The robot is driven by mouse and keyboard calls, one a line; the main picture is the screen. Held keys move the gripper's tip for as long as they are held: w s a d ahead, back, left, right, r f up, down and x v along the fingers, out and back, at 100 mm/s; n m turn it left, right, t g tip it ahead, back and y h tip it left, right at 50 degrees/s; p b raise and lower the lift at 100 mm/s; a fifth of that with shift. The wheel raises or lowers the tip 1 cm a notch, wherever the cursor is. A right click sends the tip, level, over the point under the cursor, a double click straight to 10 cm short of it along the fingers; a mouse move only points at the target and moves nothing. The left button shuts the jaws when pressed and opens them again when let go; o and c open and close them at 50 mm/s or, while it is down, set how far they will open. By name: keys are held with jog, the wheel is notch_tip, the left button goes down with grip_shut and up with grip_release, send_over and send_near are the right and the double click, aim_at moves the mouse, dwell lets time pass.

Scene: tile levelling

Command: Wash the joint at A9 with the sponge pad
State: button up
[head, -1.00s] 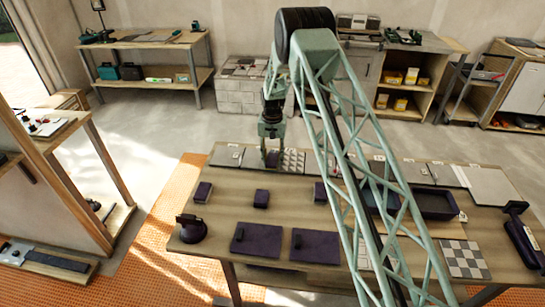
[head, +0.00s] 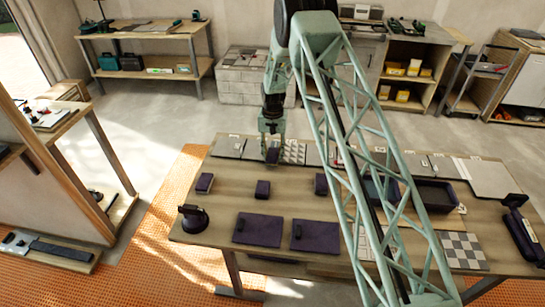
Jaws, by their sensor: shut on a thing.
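My gripper (head: 272,146) points down over the back left part of the workbench (head: 235,205), among the grey tiles. It is shut on a small dark purple pad, apparently the sponge pad (head: 273,156). The pad is at or just above the tiles; I cannot tell whether it touches. Small labels stand along the back edge, too small to read, so I cannot pick out A9. The joint itself is not visible.
Small purple blocks (head: 262,189) stand in a row nearer the front. Two flat purple plates (head: 258,230) and a round purple tool (head: 194,219) lie in front. A purple tray (head: 436,194) and a checkered panel (head: 463,250) are at the right, partly behind my arm.

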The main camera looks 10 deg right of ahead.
jog(key=shift+w+d+b, duration=0.55)
jog(key=shift+w+d, duration=0.25)
jog(key=shift+w, duration=1.35)
jog(key=shift+w+d+b, duration=0.55)
jog(key=shift+w+d, duration=0.2)
jog(key=shift+w, duration=1.35)
jog(key=shift+w+d+b, duration=0.55)
jog(key=shift+w+d, duration=0.25)
jog(key=shift+w, duration=1.35)
jog(key=shift+w+r, duration=0.15)
notch_tip(320, 180, up, 2)
jog(key=shift+r, duration=0.45)
notch_tip(320, 180, up, 5)
jog(key=shift+p, duration=0.85)
jog(key=shift+s, duration=0.2)
